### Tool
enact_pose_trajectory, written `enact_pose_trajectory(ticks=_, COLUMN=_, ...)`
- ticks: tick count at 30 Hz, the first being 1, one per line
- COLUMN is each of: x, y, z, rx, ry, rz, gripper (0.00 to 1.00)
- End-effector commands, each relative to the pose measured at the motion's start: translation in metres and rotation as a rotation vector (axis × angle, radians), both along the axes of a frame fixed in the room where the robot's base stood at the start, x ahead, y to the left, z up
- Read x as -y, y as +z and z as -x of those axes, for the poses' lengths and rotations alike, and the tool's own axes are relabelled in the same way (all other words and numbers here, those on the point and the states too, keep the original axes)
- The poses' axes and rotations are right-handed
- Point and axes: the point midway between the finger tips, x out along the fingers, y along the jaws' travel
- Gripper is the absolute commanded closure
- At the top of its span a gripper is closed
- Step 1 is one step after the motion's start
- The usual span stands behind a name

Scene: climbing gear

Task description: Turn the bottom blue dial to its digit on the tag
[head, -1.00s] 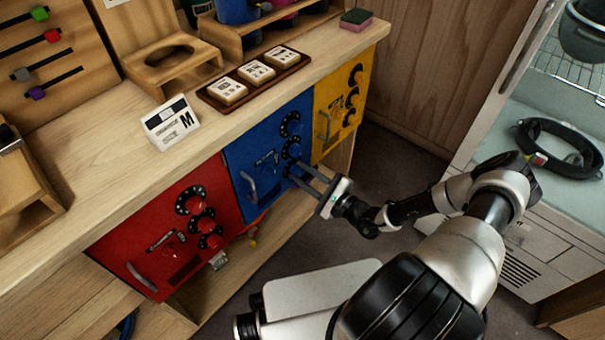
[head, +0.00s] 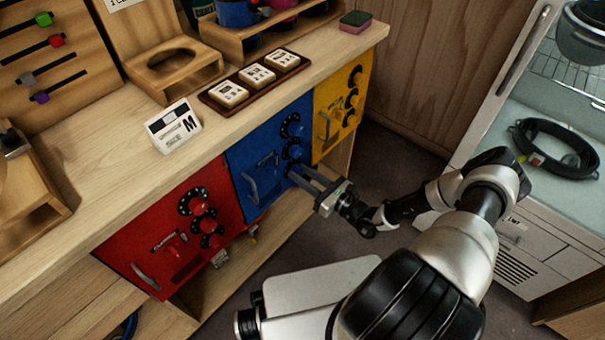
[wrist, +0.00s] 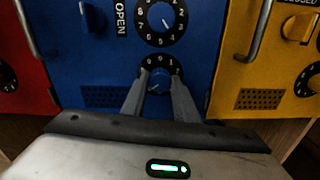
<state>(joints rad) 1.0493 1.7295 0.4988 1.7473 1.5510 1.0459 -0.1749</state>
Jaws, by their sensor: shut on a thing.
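The blue door (head: 240,170) is in the middle of the cabinet front. Its bottom dial (wrist: 158,74) shows in the wrist view between my fingertips, with a blue knob and a black ring of white digits, 9, 0 and 1 at the top. My gripper (wrist: 158,86) is shut on this dial's knob, one finger on each side. In the head view my gripper (head: 294,172) reaches the door from the right and hides most of that dial. The knob's pointer is too unclear to read. Three white tags (head: 257,74) lie on the worktop; their print is too small to read.
A red door (head: 150,240) is on the left and a yellow door (head: 335,125) on the right. Another blue dial (wrist: 160,22) sits just above the held one. A white card marked M (head: 173,126) stands on the worktop. Open floor lies below my arm.

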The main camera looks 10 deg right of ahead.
Motion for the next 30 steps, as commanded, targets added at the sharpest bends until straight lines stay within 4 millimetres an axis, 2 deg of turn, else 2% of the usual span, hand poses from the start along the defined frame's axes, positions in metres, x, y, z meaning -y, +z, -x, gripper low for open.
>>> enact_pose_trajectory(ticks=13, x=0.0003, y=-0.0005, z=0.0004, rx=-0.164, ry=0.0, rz=-0.227, gripper=0.95)
enact_pose_trajectory(ticks=30, x=0.0004, y=-0.0006, z=0.0005, rx=-0.203, ry=0.0, rz=-0.279, gripper=0.95)
